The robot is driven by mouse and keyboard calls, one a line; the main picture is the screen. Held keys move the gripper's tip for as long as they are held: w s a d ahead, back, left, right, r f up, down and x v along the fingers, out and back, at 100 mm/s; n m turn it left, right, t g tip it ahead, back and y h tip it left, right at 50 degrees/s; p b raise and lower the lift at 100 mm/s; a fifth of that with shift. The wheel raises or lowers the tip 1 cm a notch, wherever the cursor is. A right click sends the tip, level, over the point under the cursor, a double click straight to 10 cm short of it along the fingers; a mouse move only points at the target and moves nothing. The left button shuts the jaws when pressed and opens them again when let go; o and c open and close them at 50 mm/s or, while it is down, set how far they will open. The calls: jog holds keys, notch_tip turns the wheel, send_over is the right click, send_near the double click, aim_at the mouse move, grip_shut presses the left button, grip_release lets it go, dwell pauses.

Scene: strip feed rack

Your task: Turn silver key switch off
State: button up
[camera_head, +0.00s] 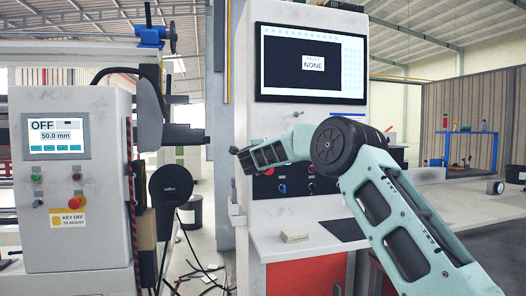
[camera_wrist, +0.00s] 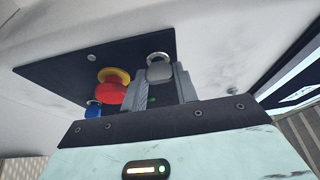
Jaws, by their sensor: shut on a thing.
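In the wrist view, a silver key switch (camera_wrist: 159,68) with a grey head and a bright metal collar stands on a dark panel (camera_wrist: 60,72). My gripper (camera_wrist: 160,86) is shut on its head, with one grey finger on each side. The fingers hide its lower part, and I cannot tell which way it is turned. In the head view, my arm reaches in front of the same dark panel (camera_head: 304,184) on the white console, and the key switch and fingertips cannot be made out there.
A red mushroom button (camera_wrist: 110,92) with a yellow collar sits close to my gripper, with a blue knob (camera_wrist: 93,109) beyond it. The console monitor (camera_head: 311,65) reads NONE. A separate cabinet (camera_head: 65,240) at left has a screen (camera_head: 57,136) reading OFF.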

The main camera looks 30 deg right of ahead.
jog(key=shift+m, duration=0.3)
jog(key=o, duration=1)
jog(key=shift+s, duration=0.15)
jog(key=b+v, duration=0.2)
jog(key=v, duration=1.5)
jog(key=shift+a+r+b, duration=0.2)
jog(key=shift+b, duration=0.1)
